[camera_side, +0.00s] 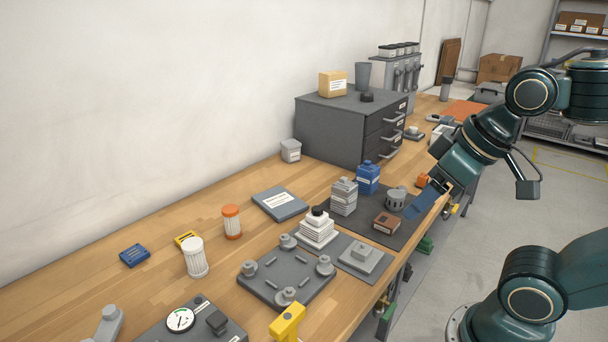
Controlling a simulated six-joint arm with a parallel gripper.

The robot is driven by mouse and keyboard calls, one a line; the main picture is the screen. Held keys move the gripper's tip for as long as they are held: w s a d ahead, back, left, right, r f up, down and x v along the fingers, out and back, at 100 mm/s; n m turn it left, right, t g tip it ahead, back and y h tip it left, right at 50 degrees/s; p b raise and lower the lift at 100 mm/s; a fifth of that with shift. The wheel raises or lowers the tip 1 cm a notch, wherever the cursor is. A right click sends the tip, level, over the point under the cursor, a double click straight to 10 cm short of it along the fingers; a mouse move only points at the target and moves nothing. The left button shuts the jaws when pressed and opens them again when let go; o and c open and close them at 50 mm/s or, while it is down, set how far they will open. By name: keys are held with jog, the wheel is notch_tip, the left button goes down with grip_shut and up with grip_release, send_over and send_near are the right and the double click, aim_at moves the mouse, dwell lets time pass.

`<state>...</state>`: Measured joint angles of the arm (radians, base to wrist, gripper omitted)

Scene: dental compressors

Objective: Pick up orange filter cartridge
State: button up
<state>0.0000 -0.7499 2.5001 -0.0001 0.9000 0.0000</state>
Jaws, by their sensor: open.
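The orange filter cartridge (232,223) stands upright on the wooden bench, left of the middle of the view. It has an orange cap, a pale ribbed body and an orange base. My gripper (428,204) is open at the right, over the bench's front edge beside the dark mat. It is far to the right of the cartridge and apart from it. The fingers are small and seen from the side, so the space between them is hard to make out.
A white ribbed cartridge (195,258) stands left of the orange one. A grey plate with knobs (285,276) lies in front, and a blue-grey booklet (280,204) behind right. Blue (368,178) and grey blocks (344,197) stand on the dark mat. A drawer cabinet (345,128) stands behind.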

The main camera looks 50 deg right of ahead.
jog(key=w+a+r+n, duration=0.1)
jog(key=w+r+n, duration=0.15)
jog(key=w, duration=0.75)
jog(key=n+g+y, duration=0.2)
jog(key=n+y, duration=0.1)
jog(key=n, duration=0.2)
send_over(233, 209)
jog(key=s+d, duration=0.2)
jog(key=s, duration=0.1)
notch_tip(233, 209, down, 14)
jog(key=shift+r, duration=0.25)
jog(key=shift+d, duration=0.1)
jog(key=shift+x, duration=4.25)
jog(key=shift+d+f, duration=0.1)
jog(key=shift+f, duration=0.1)
